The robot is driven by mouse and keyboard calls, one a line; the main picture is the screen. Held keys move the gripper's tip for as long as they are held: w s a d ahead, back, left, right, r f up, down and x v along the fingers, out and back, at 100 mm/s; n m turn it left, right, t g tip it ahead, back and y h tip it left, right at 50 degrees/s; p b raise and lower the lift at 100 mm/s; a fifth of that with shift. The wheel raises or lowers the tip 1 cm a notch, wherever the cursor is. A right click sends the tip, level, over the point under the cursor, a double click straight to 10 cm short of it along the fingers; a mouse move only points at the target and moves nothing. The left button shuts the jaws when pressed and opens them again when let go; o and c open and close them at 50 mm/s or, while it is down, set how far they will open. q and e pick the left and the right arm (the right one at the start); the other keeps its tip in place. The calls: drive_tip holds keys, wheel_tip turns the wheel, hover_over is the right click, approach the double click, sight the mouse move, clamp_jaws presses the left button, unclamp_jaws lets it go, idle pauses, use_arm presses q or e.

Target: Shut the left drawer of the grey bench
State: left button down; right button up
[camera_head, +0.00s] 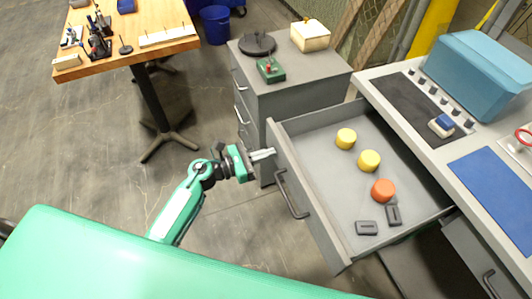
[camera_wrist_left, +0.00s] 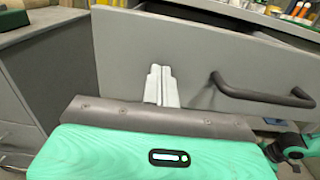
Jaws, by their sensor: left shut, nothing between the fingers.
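The left drawer (camera_head: 292,188) of the grey bench (camera_head: 372,82) stands pulled far out, with its dark bar handle (camera_head: 291,194) on the front panel. In the left wrist view the drawer front (camera_wrist_left: 190,50) fills the upper middle, and the handle (camera_wrist_left: 262,92) is to the right of the fingers. My left gripper (camera_head: 263,154) is shut and empty at the upper left end of the drawer front. Its fingertips (camera_wrist_left: 161,84) point at the panel; whether they touch it I cannot tell. My right gripper is not in view.
Inside the drawer lie two yellow pucks (camera_head: 346,138) (camera_head: 369,161), an orange puck (camera_head: 383,190) and two dark blocks (camera_head: 367,228) (camera_head: 393,215). A grey cabinet (camera_head: 290,72) stands close behind the drawer's left side. A wooden table (camera_head: 125,32) is far left. Open floor lies left of the drawer.

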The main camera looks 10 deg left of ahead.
use_arm(q)
drive_tip(key=b+x, duration=0.4)
drive_tip(key=x, duration=1)
drive_tip(key=shift+w+d+f, duration=0.15)
drive_tip(key=shift+d, duration=0.05)
drive_tip(key=b, duration=0.4)
approach(360, 132)
drive_tip(key=r, duration=0.4)
drive_tip(key=shift+w+d+r, duration=0.1)
drive_tip(key=shift+d+r, duration=0.15)
drive_tip(key=b+x, duration=0.4)
drive_tip(key=x, duration=0.4)
drive_tip(key=shift+w+d+r+b, duration=0.1)
drive_tip(key=shift+w+d+b, duration=0.25)
drive_tip(key=shift+d, duration=0.1)
drive_tip(key=shift+w+d, duration=0.1)
drive_tip(key=shift+d, duration=0.05)
drive_tip(key=shift+r, duration=0.35)
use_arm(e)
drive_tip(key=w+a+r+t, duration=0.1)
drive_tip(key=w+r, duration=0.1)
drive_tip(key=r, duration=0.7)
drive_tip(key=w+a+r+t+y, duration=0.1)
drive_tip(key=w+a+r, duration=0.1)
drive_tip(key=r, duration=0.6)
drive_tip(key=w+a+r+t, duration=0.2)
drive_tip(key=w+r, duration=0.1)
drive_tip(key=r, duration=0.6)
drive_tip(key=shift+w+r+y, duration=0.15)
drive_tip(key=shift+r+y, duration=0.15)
